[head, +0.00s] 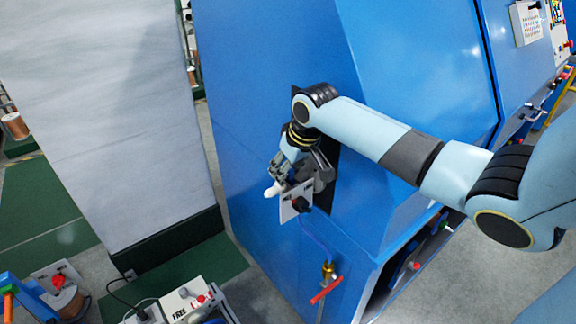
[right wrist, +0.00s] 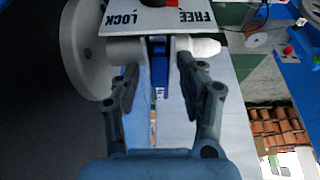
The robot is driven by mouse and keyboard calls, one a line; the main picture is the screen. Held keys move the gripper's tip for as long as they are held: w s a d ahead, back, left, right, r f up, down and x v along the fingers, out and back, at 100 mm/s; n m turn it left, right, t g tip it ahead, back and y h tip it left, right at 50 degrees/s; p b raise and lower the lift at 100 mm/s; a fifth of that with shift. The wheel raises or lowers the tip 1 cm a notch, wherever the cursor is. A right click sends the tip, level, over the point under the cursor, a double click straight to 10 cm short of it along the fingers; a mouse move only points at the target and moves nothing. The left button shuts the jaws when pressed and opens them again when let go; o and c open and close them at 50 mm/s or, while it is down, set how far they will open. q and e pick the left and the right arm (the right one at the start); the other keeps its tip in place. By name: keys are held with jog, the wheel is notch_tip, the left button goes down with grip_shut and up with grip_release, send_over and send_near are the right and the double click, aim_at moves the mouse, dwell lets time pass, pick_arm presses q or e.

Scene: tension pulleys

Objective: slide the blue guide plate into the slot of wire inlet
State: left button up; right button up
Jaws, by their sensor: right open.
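My right gripper (head: 283,172) reaches the blue machine's side face in the head view. In the right wrist view my right gripper (right wrist: 155,85) is open, with one finger on each side of a narrow blue plate (right wrist: 160,68), which looks like the guide plate. Both fingers look apart from it. The plate stands between white roller-like parts (right wrist: 203,47) under a white FREE/LOCK sign plate (right wrist: 165,18). The sign plate (head: 296,202) also shows in the head view, just below the gripper. I cannot make out the inlet's slot. My left gripper is out of view.
The blue machine (head: 270,80) fills the middle. A large grey panel (head: 110,120) stands to its left. A red-handled valve (head: 326,289) sits below the sign plate. Another FREE-marked unit (head: 180,303) is at lower left. A large pale disc (right wrist: 97,58) is beside the left finger.

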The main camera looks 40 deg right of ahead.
jog(key=v, duration=1.2)
dwell(0.3)
